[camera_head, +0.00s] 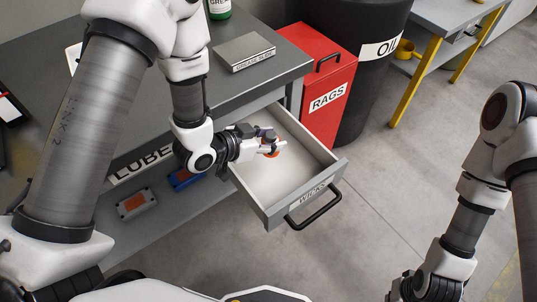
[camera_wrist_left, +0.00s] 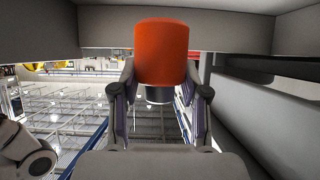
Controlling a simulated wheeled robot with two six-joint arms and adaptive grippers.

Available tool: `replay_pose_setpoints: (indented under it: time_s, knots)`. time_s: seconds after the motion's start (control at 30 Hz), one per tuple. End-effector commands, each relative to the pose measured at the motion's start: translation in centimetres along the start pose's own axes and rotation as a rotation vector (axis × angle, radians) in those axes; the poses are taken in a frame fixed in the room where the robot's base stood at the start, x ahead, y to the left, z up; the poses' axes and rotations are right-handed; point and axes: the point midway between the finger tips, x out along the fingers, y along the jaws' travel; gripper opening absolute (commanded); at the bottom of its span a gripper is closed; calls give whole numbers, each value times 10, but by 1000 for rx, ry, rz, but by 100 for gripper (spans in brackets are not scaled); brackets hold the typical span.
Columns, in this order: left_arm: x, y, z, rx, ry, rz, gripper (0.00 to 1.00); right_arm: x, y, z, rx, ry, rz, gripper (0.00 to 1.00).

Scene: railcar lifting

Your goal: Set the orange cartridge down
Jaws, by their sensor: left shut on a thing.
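My left gripper (camera_head: 272,146) is over the open drawer (camera_head: 290,196) labelled WICKS in the head view, inside its outline from above. It is shut on the orange cartridge (camera_head: 274,153), of which only a small part shows there. In the left wrist view the cartridge (camera_wrist_left: 161,52) shows large between the two fingers of the left gripper (camera_wrist_left: 158,95), with an orange body and a dark narrower end. I cannot tell whether the cartridge touches the drawer floor. The fingers of my right gripper are out of view; only its arm shows at the right.
The drawer's pale floor looks otherwise empty. A red RAGS bin (camera_head: 318,78) and a black OIL drum (camera_head: 362,70) stand beyond it. A grey box (camera_head: 244,50) lies on the workbench (camera_head: 120,110).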

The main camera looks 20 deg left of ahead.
Motion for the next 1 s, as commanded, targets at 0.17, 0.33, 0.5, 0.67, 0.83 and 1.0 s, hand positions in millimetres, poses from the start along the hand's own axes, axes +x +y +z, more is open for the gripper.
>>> replay_pose_setpoints:
  time_s: [0.17, 0.33, 0.5, 0.67, 0.83, 1.0]
  knots:
    - [15, 0, 28, -3, -2, -1, 8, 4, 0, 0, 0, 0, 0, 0]
    - [23, 0, 43, -2, 0, -2, 8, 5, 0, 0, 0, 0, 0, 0]
    - [23, 0, 42, -1, 1, -2, 8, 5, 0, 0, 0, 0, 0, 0]
    - [25, 0, 46, -1, 0, -2, 48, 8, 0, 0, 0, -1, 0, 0]
    - [25, 0, 45, -1, 0, -2, 70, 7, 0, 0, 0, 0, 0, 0]
    - [25, 0, 45, -1, 0, -2, 70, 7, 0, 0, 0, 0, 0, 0]
